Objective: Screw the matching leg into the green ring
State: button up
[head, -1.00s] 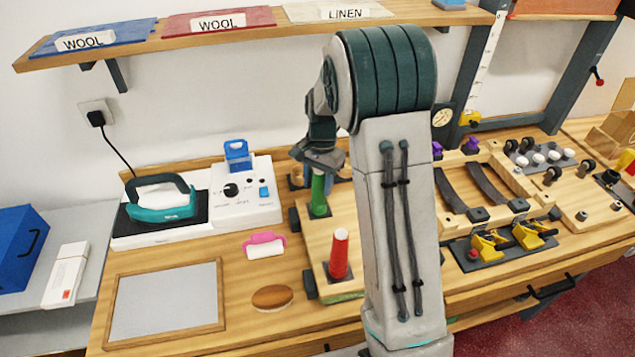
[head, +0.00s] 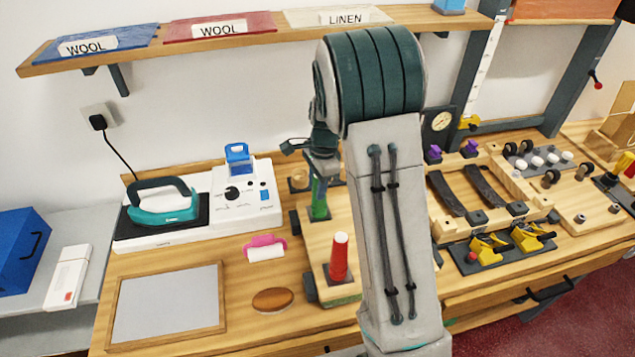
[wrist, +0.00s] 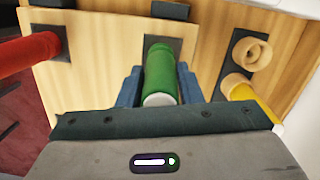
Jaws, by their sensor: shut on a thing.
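A green leg (head: 319,197) stands upright over a dark square plate on the wooden board (head: 318,238). My gripper (head: 321,172) holds it from above. In the wrist view, the blue fingers of my gripper (wrist: 160,88) are shut on the sides of the green leg (wrist: 160,72), and its pale end faces the camera. The leg's far end meets the dark plate (wrist: 178,46). I cannot make out a separate green ring there; the leg hides it. A red leg (head: 339,256) stands on another plate nearer the front, also at the left of the wrist view (wrist: 28,54).
A yellow leg (wrist: 262,108) and a wooden cup-shaped piece (wrist: 257,54) are beside the board. An iron (head: 162,203), a white control box (head: 242,192), a pink roller (head: 265,247) and a brown oval (head: 273,300) lie left. Yellow clamps (head: 487,247) are at right.

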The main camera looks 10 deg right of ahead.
jog(key=m+p, duration=0.1)
jog(key=m, duration=0.2)
jog(key=m+p, duration=0.1)
jog(key=m, duration=0.1)
jog(key=shift+w+r+m+t+p, duration=0.1)
jog(key=shift+r+m+t+p, duration=0.1)
jog(key=shift+m+t+p, duration=0.15)
jog(key=shift+f+m+p, duration=0.1)
jog(key=shift+m+p, duration=0.35)
jog(key=shift+m, duration=0.6)
jog(key=shift+w+f, duration=0.1)
jog(key=o, duration=0.7)
jog(key=shift+o, duration=0.2)
